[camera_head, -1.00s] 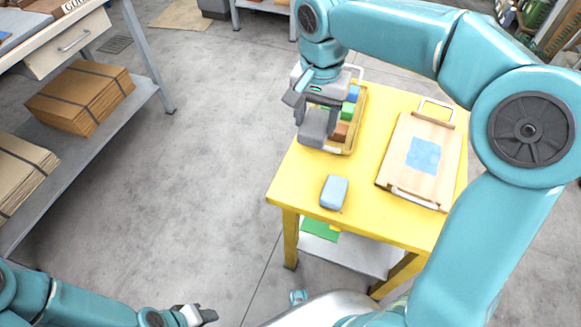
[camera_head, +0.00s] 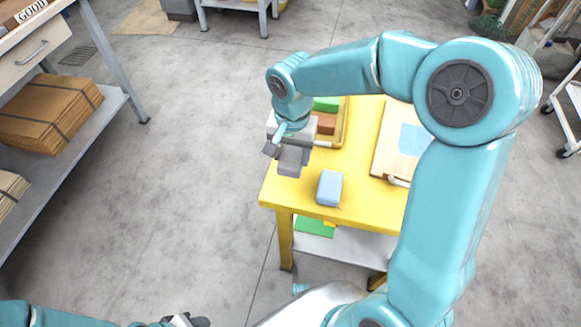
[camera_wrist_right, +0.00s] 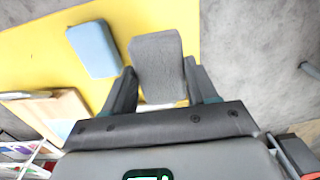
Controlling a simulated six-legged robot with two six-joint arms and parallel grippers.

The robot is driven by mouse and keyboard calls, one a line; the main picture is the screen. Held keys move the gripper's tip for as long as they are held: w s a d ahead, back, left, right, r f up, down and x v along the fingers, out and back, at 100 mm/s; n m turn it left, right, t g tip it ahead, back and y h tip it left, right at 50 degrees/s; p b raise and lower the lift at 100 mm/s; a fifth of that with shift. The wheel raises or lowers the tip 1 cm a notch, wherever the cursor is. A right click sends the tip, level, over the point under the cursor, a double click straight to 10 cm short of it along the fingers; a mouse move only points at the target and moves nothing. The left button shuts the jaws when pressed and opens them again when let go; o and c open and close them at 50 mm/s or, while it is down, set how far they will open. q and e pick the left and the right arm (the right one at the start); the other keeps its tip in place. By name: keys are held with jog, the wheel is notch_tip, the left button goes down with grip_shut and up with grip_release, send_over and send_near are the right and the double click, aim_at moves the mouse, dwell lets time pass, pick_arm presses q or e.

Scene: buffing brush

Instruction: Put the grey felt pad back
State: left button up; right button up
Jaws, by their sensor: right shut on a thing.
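The grey felt pad (camera_head: 291,161) is a grey block held in my right gripper (camera_head: 287,148), over the left side of the yellow table (camera_head: 284,193). The right wrist view shows the pad (camera_wrist_right: 158,66) between the two dark fingers (camera_wrist_right: 162,88). The yellow tray (camera_head: 341,134) lies behind and to the right of the pad, partly hidden by my right arm. In it a green block (camera_head: 325,104) and a brown block (camera_head: 326,123) show. My left gripper (camera_head: 188,321) is at the bottom edge, cut off by the frame, with its fingers unclear.
A light blue block (camera_head: 329,188) stands on the table near its front edge, close to the pad's right. A wooden board with a blue sheet (camera_head: 411,139) lies at the right, partly behind my arm. A workbench with cardboard stacks (camera_head: 50,112) stands at the left.

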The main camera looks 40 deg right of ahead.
aim_at(292, 166)
notch_tip(292, 166, down, 6)
jog(key=shift+w+r+b, duration=0.15)
jog(key=shift+r+b, duration=0.1)
jog(key=shift+b, duration=0.2)
jog(key=o, duration=0.9)
jog(key=shift+f, duration=0.1)
jog(key=shift+o, duration=0.2)
